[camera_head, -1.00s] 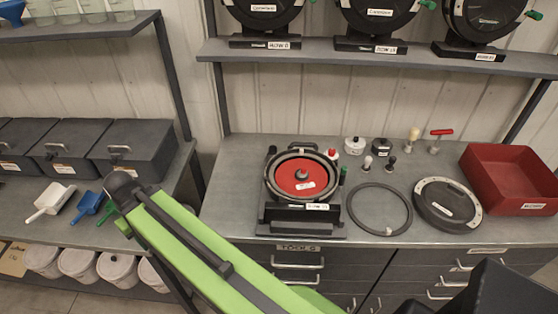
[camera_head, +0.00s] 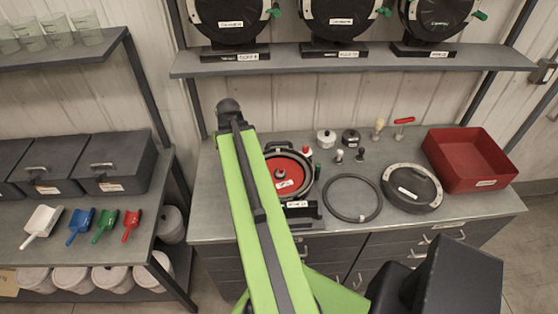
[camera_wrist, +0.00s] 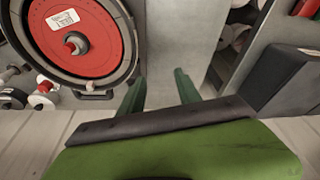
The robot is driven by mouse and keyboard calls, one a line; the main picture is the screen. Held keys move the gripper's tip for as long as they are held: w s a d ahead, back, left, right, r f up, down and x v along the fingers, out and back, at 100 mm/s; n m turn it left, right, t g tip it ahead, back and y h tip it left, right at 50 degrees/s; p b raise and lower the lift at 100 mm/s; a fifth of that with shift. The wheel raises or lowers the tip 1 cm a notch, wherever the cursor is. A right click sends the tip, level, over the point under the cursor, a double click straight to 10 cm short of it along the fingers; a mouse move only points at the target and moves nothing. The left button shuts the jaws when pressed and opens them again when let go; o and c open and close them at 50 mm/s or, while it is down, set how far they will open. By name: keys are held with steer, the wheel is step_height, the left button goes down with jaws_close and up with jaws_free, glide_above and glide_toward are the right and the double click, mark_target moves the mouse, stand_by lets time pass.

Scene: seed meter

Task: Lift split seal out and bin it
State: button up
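An open seed meter (camera_head: 310,217) with a red disc (camera_head: 288,172) stands on the grey bench, partly hidden behind my green arm. In the wrist view the red disc (camera_wrist: 85,22) sits inside a dark round housing (camera_wrist: 134,40) at the upper left. A thin dark ring (camera_head: 324,197) lies flat on the bench to the meter's right. I cannot tell which ring is the split seal; no split shows. A red bin (camera_head: 465,178) stands at the bench's right end. My gripper (camera_wrist: 160,84) is open and empty, its two green fingers apart, beside the housing's lower right edge.
A round dark cover (camera_head: 412,188) lies between the ring and the bin. Small knobs and a red-handled tool (camera_head: 404,121) stand behind. A shelf (camera_head: 350,65) with several meters hangs above. Scoops and grey boxes are on the left bench.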

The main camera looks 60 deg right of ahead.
steer(key=s+d+r+m+h+p, duration=0.1)
steer(key=s+d+r+m+p, duration=0.15)
steer(key=s+d, duration=0.4)
steer(key=s+d+r+m+h+p, duration=0.1)
steer(key=s+d+r, duration=0.2)
steer(key=s+d, duration=0.35)
steer(key=b, duration=1.2)
glide_above(278, 151)
steer(key=s+a, duration=0.1)
steer(key=s, duration=0.1)
steer(key=f, duration=1)
steer(key=shift+a+f, duration=0.2)
steer(key=shift+f, duration=0.2)
steer(key=shift+w+d+f, duration=0.2)
steer(key=shift+f, duration=0.15)
steer(key=b+x, duration=0.5)
steer(key=shift+w+a+f, duration=0.15)
steer(key=shift+a+f, duration=0.05)
steer(key=shift+a, duration=0.15)
steer(key=shift+a+r, duration=0.15)
steer(key=shift+r, duration=0.1)
steer(key=shift+f, duration=0.1)
steer(key=shift+c, duration=0.8)
jaws_close()
